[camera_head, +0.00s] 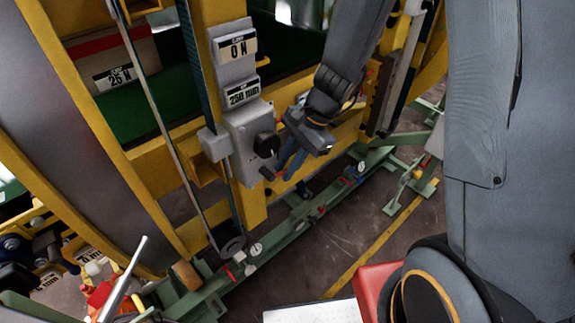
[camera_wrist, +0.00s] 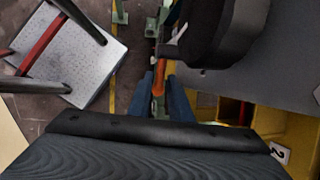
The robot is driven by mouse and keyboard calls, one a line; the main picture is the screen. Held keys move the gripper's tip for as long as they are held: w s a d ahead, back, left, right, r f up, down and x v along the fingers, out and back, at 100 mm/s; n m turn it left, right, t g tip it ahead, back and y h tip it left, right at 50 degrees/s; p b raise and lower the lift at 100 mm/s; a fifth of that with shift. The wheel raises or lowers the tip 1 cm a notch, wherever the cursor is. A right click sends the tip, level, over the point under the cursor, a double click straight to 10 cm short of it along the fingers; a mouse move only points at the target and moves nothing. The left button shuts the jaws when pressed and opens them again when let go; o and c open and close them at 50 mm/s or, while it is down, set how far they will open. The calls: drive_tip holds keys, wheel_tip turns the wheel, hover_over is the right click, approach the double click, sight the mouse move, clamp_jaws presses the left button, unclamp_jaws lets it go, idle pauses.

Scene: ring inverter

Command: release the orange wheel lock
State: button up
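An orange lever-like piece (camera_wrist: 160,80), which looks like the wheel lock, shows in the wrist view between the tips of my two blue fingers. My gripper (camera_wrist: 161,88) has its fingers a little apart around it; whether they press on it I cannot tell. In the head view my gripper (camera_head: 286,170) points down beside the grey control box (camera_head: 243,150) on the yellow frame. Its fingertips are close to a small orange-red part low by the box. The lock is mostly hidden there by the fingers.
A black knob (camera_head: 266,145) sits on the control box just left of my gripper. Labels reading "0 N" (camera_head: 237,47) and "250 mm" (camera_head: 242,93) are above it. A green floor rail (camera_head: 325,205) runs below.

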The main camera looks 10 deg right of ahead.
clamp_jaws()
drive_tip(key=shift+r+t+h+p, duration=0.3)
drive_tip(key=shift+h+p, duration=0.15)
drive_tip(key=shift+h, duration=0.05)
unclamp_jaws()
drive_tip(key=shift+r, duration=0.1)
drive_tip(key=v, duration=0.7)
drive_tip(key=shift+d+r, duration=0.1)
drive_tip(key=shift+r, duration=0.15)
